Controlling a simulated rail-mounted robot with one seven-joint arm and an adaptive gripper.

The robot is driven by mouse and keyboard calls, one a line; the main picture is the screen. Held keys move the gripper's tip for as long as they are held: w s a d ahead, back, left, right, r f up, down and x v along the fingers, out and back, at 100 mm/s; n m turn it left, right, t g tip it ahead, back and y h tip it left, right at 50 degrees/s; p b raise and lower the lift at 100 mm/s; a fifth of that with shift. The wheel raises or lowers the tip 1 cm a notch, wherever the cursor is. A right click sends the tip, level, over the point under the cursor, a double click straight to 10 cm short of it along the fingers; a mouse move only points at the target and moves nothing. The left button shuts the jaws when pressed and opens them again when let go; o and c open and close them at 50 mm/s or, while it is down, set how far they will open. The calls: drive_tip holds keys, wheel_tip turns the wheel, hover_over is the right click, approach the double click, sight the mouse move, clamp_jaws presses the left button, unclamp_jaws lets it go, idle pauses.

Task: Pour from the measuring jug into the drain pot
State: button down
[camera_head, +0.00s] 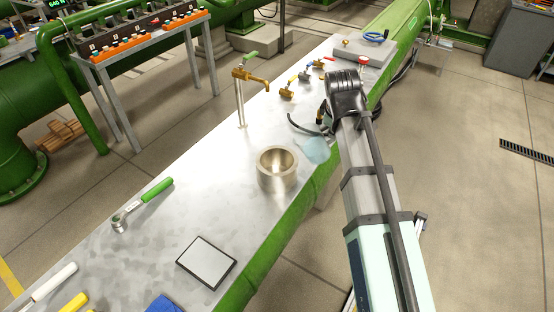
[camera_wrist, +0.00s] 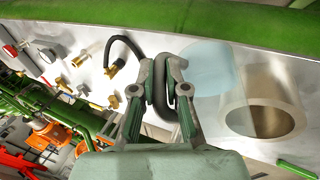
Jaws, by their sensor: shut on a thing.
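The drain pot (camera_head: 277,181) is a round metal pot standing upright on the bench; in the wrist view it (camera_wrist: 289,95) is at the right with its open mouth visible. The measuring jug (camera_head: 316,150) is clear, pale blue and see-through, just right of the pot in the head view. In the wrist view the jug (camera_wrist: 208,68) is between my gripper and the pot, overlapping the pot's edge. My gripper (camera_wrist: 161,80) is shut on the jug's grey handle. The fingers are mostly hidden by my arm in the head view. I cannot tell the jug's tilt or its contents.
A brass tap (camera_head: 250,77) on a post stands behind the pot. Several small valves (camera_head: 304,77) and a black hose (camera_head: 303,127) lie farther along the bench. A green-handled ratchet (camera_head: 142,204) and a framed pad (camera_head: 206,262) lie nearer, with bare bench between.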

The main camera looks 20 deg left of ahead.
sight(323, 128)
drive_tip(key=shift+s+a+r+t+h, duration=0.35)
drive_tip(key=shift+a+r, duration=0.1)
drive_tip(key=shift+r, duration=0.2)
drive_tip(key=shift+s+a+r+t+h, duration=0.35)
drive_tip(key=shift+a+r, duration=0.05)
drive_tip(key=shift+r, duration=0.2)
drive_tip(key=shift+s+a+r+n+t+h, duration=0.2)
drive_tip(key=shift+a+r+t+h, duration=0.1)
drive_tip(key=shift+r, duration=0.2)
drive_tip(key=shift+s+a+r+n+t+h, duration=0.1)
drive_tip(key=shift+s+a+r+t+h, duration=0.15)
drive_tip(key=shift+r, duration=0.2)
drive_tip(key=shift+d, duration=0.1)
drive_tip(key=shift+s+a+t+h, duration=0.15)
drive_tip(key=shift+a+t+h, duration=0.1)
drive_tip(key=shift+t+h, duration=0.3)
drive_tip(key=shift+s+a+r+n+t+h, duration=0.2)
drive_tip(key=shift+r+t+h, duration=0.1)
drive_tip(key=shift+r, duration=0.1)
drive_tip(key=shift+s+a+r+n+t+h, duration=0.1)
drive_tip(key=shift+s+a+r+t+h, duration=0.1)
drive_tip(key=shift+r+t+h, duration=0.15)
drive_tip(key=shift+s+a+t+h, duration=0.45)
drive_tip(key=shift+a+t+h, duration=0.05)
drive_tip(key=shift+t+h, duration=0.05)
idle(0.9)
